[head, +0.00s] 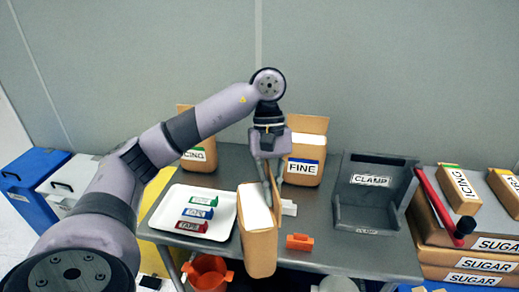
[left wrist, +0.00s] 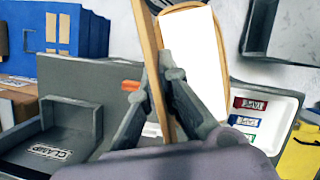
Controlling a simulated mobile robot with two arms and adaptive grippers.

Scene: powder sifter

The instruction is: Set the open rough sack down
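An open brown sack (head: 258,252) with white powder showing at its top hangs from my left gripper (head: 268,182). The gripper's fingers are shut on the sack's upper wall. In the left wrist view the sack (left wrist: 203,35) shows its white contents, and the left fingers (left wrist: 170,85) pinch its brown edge. In the head view the sack overlaps the front edge of the grey table (head: 340,257); I cannot tell its exact height. No label shows on its visible face. My right gripper is not in view.
A white tray (head: 168,219) with several labelled clips is left of the sack. An orange block (head: 300,242) is to its right. The CLAMP bin (head: 372,204) is right. An orange bucket (head: 207,272) is below.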

